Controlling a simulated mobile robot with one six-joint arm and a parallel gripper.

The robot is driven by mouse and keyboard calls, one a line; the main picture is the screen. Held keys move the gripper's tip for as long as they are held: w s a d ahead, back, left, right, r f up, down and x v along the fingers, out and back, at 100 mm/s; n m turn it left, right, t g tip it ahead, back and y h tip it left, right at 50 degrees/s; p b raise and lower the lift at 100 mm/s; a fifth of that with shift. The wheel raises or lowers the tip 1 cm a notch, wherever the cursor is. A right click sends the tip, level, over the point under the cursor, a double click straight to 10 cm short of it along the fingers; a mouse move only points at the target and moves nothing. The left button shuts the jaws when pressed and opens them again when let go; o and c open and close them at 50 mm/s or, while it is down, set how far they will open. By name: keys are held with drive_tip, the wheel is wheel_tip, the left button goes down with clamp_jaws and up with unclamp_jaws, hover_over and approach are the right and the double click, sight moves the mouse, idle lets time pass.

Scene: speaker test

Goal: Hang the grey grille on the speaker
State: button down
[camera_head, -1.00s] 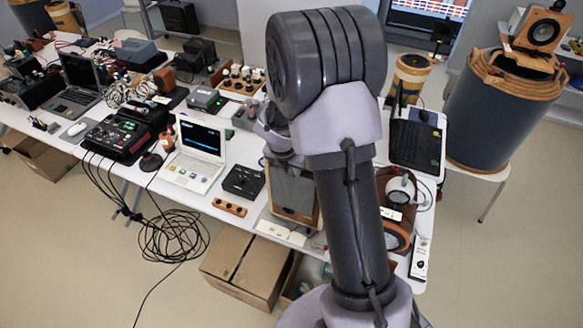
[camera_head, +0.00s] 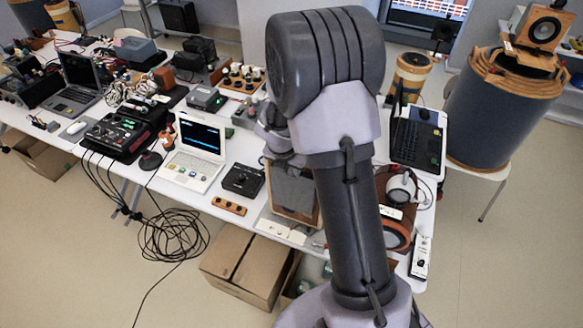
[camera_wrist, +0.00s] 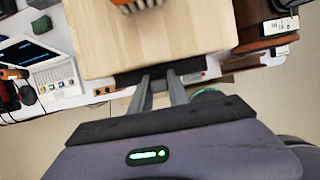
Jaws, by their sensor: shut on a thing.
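The speaker is a box with a pale wooden top (camera_wrist: 150,40) in the wrist view. In the head view its wooden edge (camera_head: 269,178) shows at the left of the grille, partly hidden by my arm. The grey grille (camera_head: 293,188) is a flat panel upright in front of the speaker's face. In the wrist view the grille (camera_wrist: 158,75) shows edge-on as a dark strip along the speaker's front edge. My gripper (camera_wrist: 160,86) is shut on the grille at its upper edge. Whether the grille touches the speaker face, I cannot tell.
A white laptop (camera_head: 195,150) and a black box (camera_head: 243,180) stand left of the speaker. A wooden unit with white headphones (camera_head: 402,190) is close on the right. A cardboard box (camera_head: 240,265) is on the floor below the table's front edge.

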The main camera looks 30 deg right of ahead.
drive_tip(key=c, duration=1.2)
unclamp_jaws()
drive_tip(key=p+v, duration=0.5)
drive_tip(key=v, duration=1.2)
drive_tip(key=s+a+f+m+t+y+b, duration=0.1)
drive_tip(key=s+a+f+m+b, duration=0.3)
drive_tip(key=m+b, duration=0.5)
drive_tip(key=s+a+f+m+t+y+b, duration=0.1)
drive_tip(key=s+a+f+m+b, duration=0.3)
drive_tip(key=s+m+b, duration=0.4)
drive_tip(key=s+a+f+m+t+y+b, duration=0.1)
drive_tip(key=s+a+f+m+y+b, duration=0.2)
drive_tip(key=m, duration=1)
drive_tip(key=shift+s+a+f+b, duration=0.35)
drive_tip(key=shift+s+a+b, duration=0.2)
drive_tip(key=shift+s+b, duration=0.45)
drive_tip(key=shift+s+a+f+b, duration=0.35)
drive_tip(key=shift+s+a+b, duration=0.35)
drive_tip(key=shift+b, duration=0.55)
drive_tip(key=shift+s+a+f+b, duration=0.35)
drive_tip(key=shift+s+b, duration=0.65)
drive_tip(key=shift+b, duration=0.1)
